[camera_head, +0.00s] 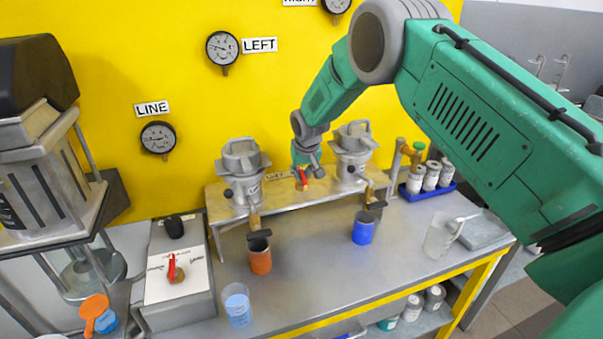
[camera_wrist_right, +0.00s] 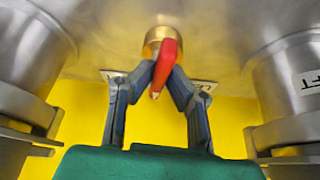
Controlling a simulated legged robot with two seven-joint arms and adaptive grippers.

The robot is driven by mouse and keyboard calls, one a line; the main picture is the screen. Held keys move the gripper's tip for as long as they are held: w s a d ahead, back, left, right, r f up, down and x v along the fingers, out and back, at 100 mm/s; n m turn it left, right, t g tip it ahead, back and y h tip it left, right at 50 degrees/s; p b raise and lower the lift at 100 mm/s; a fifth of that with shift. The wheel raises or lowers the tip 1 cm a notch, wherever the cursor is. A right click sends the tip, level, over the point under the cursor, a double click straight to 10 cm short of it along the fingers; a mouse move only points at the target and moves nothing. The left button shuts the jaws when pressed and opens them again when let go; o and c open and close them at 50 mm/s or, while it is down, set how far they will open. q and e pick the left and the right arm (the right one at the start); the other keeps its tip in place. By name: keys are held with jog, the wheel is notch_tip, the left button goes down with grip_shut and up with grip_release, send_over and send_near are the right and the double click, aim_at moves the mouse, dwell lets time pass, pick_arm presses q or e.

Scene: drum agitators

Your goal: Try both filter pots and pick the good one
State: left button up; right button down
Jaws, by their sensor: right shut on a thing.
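Two grey metal filter pots stand on a raised shelf, the left one (camera_head: 241,178) and the right one (camera_head: 353,158). Between them is a small red lever (camera_head: 304,176) on a brass fitting. My right gripper (camera_head: 302,166) reaches down to it from above. In the right wrist view my right gripper (camera_wrist_right: 161,80) is shut on the red lever (camera_wrist_right: 165,62), below the brass fitting (camera_wrist_right: 160,37). An orange cup (camera_head: 259,258) stands below the left pot's spout and a blue cup (camera_head: 363,229) below the right pot's. My left gripper is not in view.
Gauges marked LINE (camera_head: 158,138) and LEFT (camera_head: 222,48) hang on the yellow wall; a third (camera_head: 337,5) is cut off. A box with another red lever (camera_head: 171,267) stands left. A beaker of blue liquid (camera_head: 238,306), an empty beaker (camera_head: 440,236) and bottles in a blue tray (camera_head: 428,192) share the bench.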

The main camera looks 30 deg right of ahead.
jog(key=n+y, duration=0.1)
jog(key=n, duration=0.1)
jog(key=shift+d+n, duration=0.1)
jog(key=shift+n, duration=0.3)
jog(key=shift+n+y+b, duration=0.4)
jog(key=shift+n, duration=0.5)
jog(key=n+y+b, duration=0.1)
jog(key=n, duration=0.2)
jog(key=shift+d+b, duration=0.15)
jog(key=shift+b, duration=0.2)
jog(key=shift+n+y+b, duration=0.5)
jog(key=shift+n+b, duration=0.1)
jog(key=shift+n, duration=0.7)
jog(key=shift+r, duration=0.1)
jog(key=c, duration=1.6)
grip_release()
jog(key=shift+d, duration=0.1)
